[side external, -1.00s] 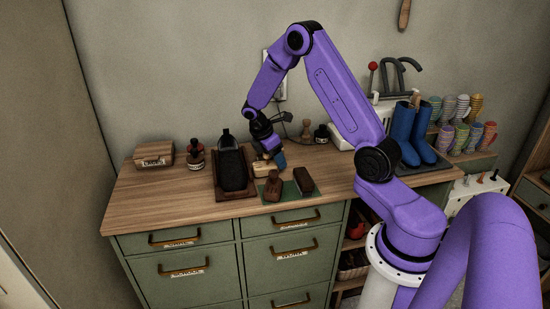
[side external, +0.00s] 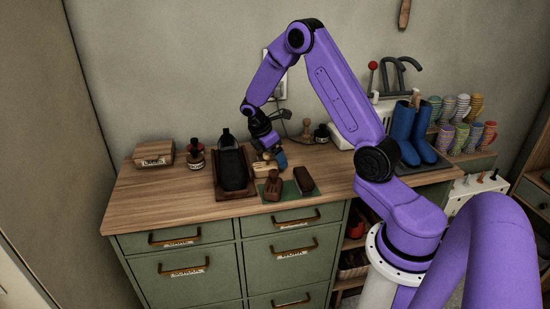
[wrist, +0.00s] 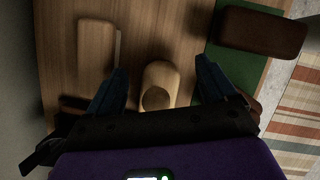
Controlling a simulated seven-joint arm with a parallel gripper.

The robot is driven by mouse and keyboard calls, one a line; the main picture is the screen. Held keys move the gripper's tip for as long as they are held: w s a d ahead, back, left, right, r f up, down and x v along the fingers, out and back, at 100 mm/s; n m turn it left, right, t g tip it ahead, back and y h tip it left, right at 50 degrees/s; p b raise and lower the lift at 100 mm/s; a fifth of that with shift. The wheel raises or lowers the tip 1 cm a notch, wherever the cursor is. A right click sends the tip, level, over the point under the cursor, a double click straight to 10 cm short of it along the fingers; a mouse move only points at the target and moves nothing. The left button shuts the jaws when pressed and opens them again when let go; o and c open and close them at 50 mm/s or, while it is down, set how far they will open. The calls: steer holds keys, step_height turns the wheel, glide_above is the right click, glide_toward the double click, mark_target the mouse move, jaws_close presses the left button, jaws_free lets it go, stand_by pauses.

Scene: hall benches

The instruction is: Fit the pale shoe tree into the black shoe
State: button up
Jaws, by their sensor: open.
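The black shoe (side external: 233,170) lies in a brown tray (side external: 219,193) on the bench. Just right of it is pale wood (side external: 262,172), partly covered by my gripper (side external: 274,160) in the side view. In the wrist view my gripper (wrist: 160,84) is open, with one blue finger on each side of a rounded pale wooden piece (wrist: 162,76), which looks like the shoe tree. A dark round spot shows on it, and its near end is hidden by my gripper. I cannot tell if the fingers touch it. The shoe is not clearly visible in the wrist view.
Another pale block (wrist: 96,50) lies left of the fingers. A green mat (wrist: 238,75) with a brown brush-like block (wrist: 262,33) is close on the right. A dark bottle (side external: 196,157) and wooden box (side external: 154,153) stand left; blue boots (side external: 402,130) stand right. The bench's front left is clear.

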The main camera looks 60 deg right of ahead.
mark_target(263, 168)
steer(key=v, duration=1.1)
steer(key=s+a+r+t, duration=0.15)
steer(key=s+a, duration=0.25)
steer(key=a, duration=0.6)
steer(key=s+a+y, duration=0.2)
steer(key=s+a, duration=0.4)
steer(key=s, duration=0.6)
steer(key=s+a+y, duration=0.2)
steer(key=s+a, duration=0.3)
steer(key=s, duration=0.8)
steer(key=shift+s+a+r, duration=0.2)
steer(key=shift+a+r, duration=0.2)
steer(key=shift+r, duration=0.05)
steer(key=shift+s+t, duration=0.25)
steer(key=shift+s, duration=0.1)
steer(key=c, duration=0.5)
steer(key=shift+o, duration=0.2)
